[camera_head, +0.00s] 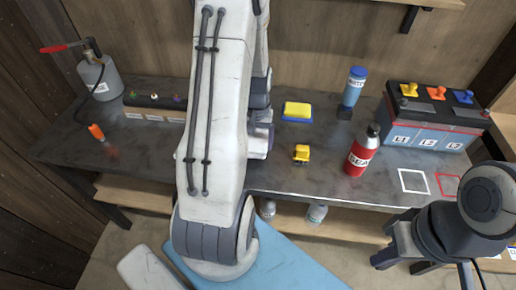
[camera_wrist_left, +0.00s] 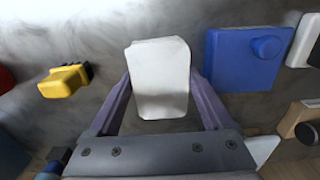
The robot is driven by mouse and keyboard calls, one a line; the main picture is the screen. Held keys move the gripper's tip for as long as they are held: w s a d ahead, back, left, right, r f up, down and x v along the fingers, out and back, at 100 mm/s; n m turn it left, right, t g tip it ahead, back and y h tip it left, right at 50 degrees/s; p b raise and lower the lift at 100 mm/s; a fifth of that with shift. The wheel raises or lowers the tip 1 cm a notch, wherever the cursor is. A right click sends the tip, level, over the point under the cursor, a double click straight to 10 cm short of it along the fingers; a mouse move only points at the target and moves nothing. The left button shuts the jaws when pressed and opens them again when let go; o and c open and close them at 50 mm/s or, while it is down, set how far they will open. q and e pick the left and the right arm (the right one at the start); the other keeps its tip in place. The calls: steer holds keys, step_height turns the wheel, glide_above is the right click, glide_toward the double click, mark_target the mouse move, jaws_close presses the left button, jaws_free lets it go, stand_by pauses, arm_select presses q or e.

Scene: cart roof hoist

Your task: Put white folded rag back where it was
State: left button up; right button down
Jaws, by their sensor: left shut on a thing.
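The white folded rag (camera_wrist_left: 160,78) is between the purple fingers of my left gripper (camera_wrist_left: 162,100) in the left wrist view. The fingers close on its two sides. A grey work surface lies behind it; I cannot tell whether the rag touches it.
A battery (camera_head: 428,132) is at right, beside a white outlined square (camera_head: 413,181). A grey canister (camera_head: 100,78) stands at left.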

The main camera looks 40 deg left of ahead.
mark_target(258, 149)
arm_select(q)
step_height(258, 149, down, 4)
steer(key=shift+r, duration=0.1)
steer(key=shift+f, duration=0.2)
steer(key=o, duration=1.1)
steer(key=shift+o, duration=0.2)
steer(key=shift+r, duration=0.25)
step_height(258, 149, up, 12)
